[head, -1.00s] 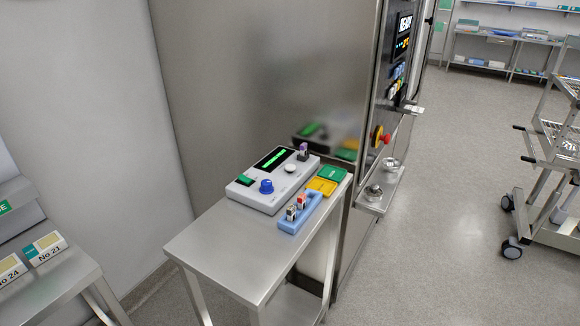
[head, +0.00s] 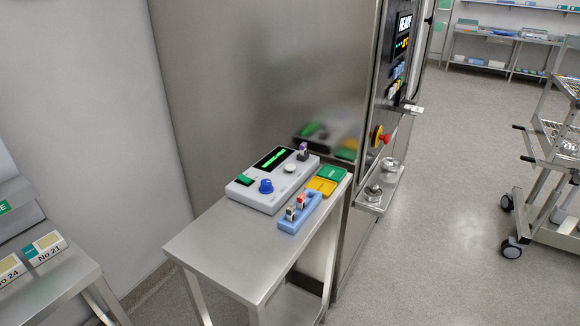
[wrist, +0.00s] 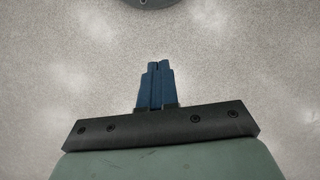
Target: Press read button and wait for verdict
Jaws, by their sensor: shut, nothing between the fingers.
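The reader (head: 272,182) is a grey-white box on a steel side table. Its dark screen (head: 273,159) shows green text too small to read. On its top are a blue knob (head: 266,187), a pale round button (head: 290,168), a green part (head: 244,180) and a small upright purple-capped piece (head: 302,152). Which control is the read button I cannot tell for sure. My gripper (wrist: 156,68) shows only in the wrist view, blue fingers shut with nothing between them, above speckled floor. It is away from the reader.
A blue rack (head: 299,212) with small vials, a yellow pad (head: 321,186) and a green pad (head: 332,174) lie beside the reader. A steel cabinet with a red knob (head: 378,137) stands behind. The table's near left part (head: 205,245) is clear. A wire trolley (head: 560,150) stands right.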

